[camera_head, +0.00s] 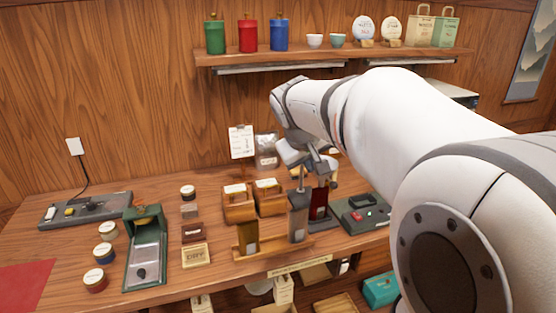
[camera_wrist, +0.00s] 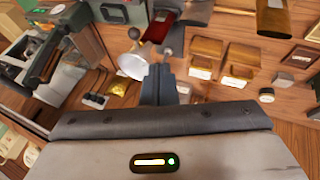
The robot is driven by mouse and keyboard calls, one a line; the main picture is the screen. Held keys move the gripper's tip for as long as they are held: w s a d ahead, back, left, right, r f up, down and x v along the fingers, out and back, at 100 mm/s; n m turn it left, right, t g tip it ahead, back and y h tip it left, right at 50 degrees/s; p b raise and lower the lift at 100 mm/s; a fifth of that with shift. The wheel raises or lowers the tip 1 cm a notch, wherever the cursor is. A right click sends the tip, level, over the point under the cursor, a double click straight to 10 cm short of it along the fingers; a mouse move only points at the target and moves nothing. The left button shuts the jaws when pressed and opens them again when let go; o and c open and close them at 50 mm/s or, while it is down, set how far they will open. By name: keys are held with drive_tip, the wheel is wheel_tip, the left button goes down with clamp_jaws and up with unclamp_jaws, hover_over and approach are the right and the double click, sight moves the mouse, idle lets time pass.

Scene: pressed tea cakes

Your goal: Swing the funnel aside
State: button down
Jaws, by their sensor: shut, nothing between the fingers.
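The funnel (camera_wrist: 131,66) shows in the wrist view as a pale cone beside a small round knob (camera_wrist: 134,33). It lies just left of my gripper (camera_wrist: 160,70). The dark fingers are shut together with nothing between them. I cannot tell from this angle whether they touch the funnel's rim. In the head view my gripper (camera_head: 308,163) is above the counter, over the dark red upright block (camera_head: 319,204). My wrist partly hides the funnel there. The red block also shows at the top of the wrist view (camera_wrist: 158,30).
A grey upright block (camera_head: 298,217) and a brown one (camera_head: 247,236) stand left of the red block. Wooden boxes (camera_head: 239,204) stand behind them. A dark control box (camera_head: 361,213) sits to the right. The shelf (camera_head: 440,54) runs above.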

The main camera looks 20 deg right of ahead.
drive_tip(key=shift+f, duration=0.1)
drive_tip(key=w+d+f+p, duration=0.2)
drive_tip(key=w+d+f, duration=0.2)
drive_tip(key=d+f, duration=0.3)
drive_tip(key=shift+w+f, duration=0.35)
drive_tip(key=shift+f, duration=0.85)
